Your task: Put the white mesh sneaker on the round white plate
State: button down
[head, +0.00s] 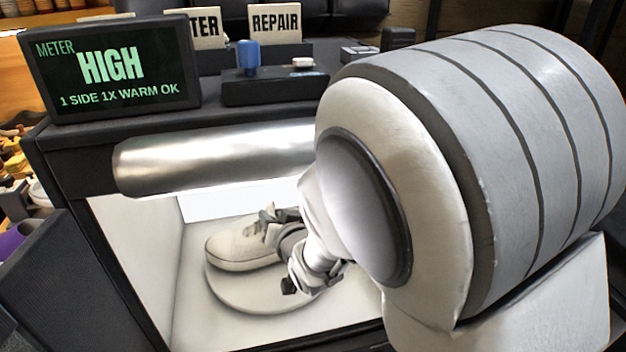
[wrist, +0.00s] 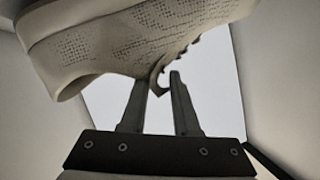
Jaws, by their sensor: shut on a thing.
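The white mesh sneaker (head: 238,248) is inside the lit white box, toe to the left, over the round white plate (head: 245,298). It looks about level; I cannot tell whether its sole touches the plate. In the wrist view the sneaker (wrist: 125,38) fills the top, with its perforated mesh side showing. My gripper (wrist: 160,82) is shut on the sneaker, its two dark fingertips at a curved edge of the shoe. In the head view my arm hides the sneaker's heel end and the plate's right part.
The lit box has white walls (head: 168,270) and a dark frame. A metal cylinder (head: 215,160) runs across its top front.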

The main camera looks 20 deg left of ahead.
jog(key=shift+f+b, duration=0.4)
jog(key=c, duration=0.6)
grip_release()
jog(key=shift+b+v, duration=4.6)
jog(key=shift+v, duration=4.1)
jog(key=s+d+f+m+g+h, duration=0.1)
jog(key=s+d+f+g+h, duration=0.15)
jog(key=d, duration=0.65)
jog(key=s+d+f+m+g+h, duration=0.1)
jog(key=s+d+h, duration=0.15)
jog(key=d, duration=0.55)
jog(key=s+d+f+m+g+h, duration=0.1)
jog(key=d+f+h, duration=0.15)
jog(key=d, duration=0.65)
jog(key=shift+g+h, duration=0.35)
jog(key=shift+h, duration=0.2)
jog(key=r+p, duration=1.7)
jog(key=s+r+p, duration=0.1)
jog(key=r+p, duration=0.7)
jog(key=r, duration=0.1)
jog(key=shift+d, duration=0.1)
